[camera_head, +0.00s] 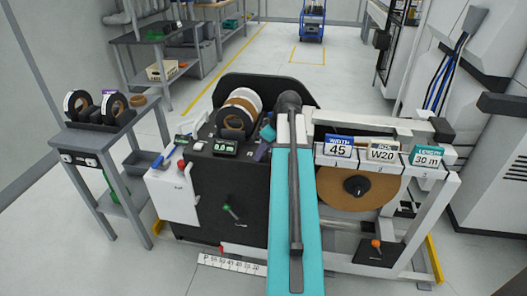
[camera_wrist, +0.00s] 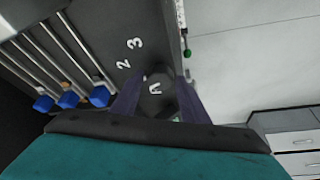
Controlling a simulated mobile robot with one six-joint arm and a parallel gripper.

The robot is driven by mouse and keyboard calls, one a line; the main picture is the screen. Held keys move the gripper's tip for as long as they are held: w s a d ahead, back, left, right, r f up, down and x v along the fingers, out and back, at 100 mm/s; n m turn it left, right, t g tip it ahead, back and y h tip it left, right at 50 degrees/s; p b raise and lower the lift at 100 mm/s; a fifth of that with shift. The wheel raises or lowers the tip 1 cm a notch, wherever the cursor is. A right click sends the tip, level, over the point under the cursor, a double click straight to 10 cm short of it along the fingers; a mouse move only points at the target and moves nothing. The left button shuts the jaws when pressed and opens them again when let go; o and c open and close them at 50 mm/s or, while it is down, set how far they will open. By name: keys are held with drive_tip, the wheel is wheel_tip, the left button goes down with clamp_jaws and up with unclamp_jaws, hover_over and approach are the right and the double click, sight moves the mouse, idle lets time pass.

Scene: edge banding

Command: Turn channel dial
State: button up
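In the wrist view, a dark, faceted dial (camera_wrist: 160,103) with a pale mark sits on the dark panel, near white numerals 2 and 3 (camera_wrist: 129,55). My gripper (camera_wrist: 166,82) has its two purple fingers on either side of this dial. The fingers are apart, but I cannot tell whether they press on the dial. In the head view, my gripper (camera_head: 263,151) is at the top right of the black machine (camera_head: 225,185), right of a lit green display (camera_head: 226,146). The dial is hidden there.
Blue knobs on rods (camera_wrist: 68,99) lie left of the fingers, and a green-tipped lever (camera_wrist: 187,53) stands close on the right. In the head view, tape rolls (camera_head: 236,118) stand behind the display. Signs (camera_head: 382,153) and a large brown roll (camera_head: 335,192) are at the right.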

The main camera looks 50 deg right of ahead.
drive_tip(key=c, duration=0.7)
drive_tip(key=shift+m, duration=0.4)
drive_tip(key=shift+a+r+m+h+p, duration=0.1)
drive_tip(key=shift+a+m+h+p, duration=0.1)
drive_tip(key=shift+m+h+p, duration=0.75)
drive_tip(key=m+h+p, duration=0.1)
drive_tip(key=m, duration=0.4)
drive_tip(key=shift+a, duration=0.1)
drive_tip(key=m+p, duration=0.1)
drive_tip(key=m, duration=0.1)
drive_tip(key=m+g+h, duration=0.1)
drive_tip(key=m, duration=0.2)
drive_tip(key=shift+w+g+h+p, duration=0.2)
drive_tip(key=shift+g+h+p, duration=0.05)
drive_tip(key=shift+g+p, duration=0.1)
drive_tip(key=shift+w+a+m+g+h, duration=0.15)
drive_tip(key=shift+m+g, duration=0.35)
drive_tip(key=shift+m, duration=0.85)
drive_tip(key=shift+s+d+m+g+h, duration=0.1)
drive_tip(key=shift+m+g+h, duration=0.25)
drive_tip(key=shift+m, duration=0.95)
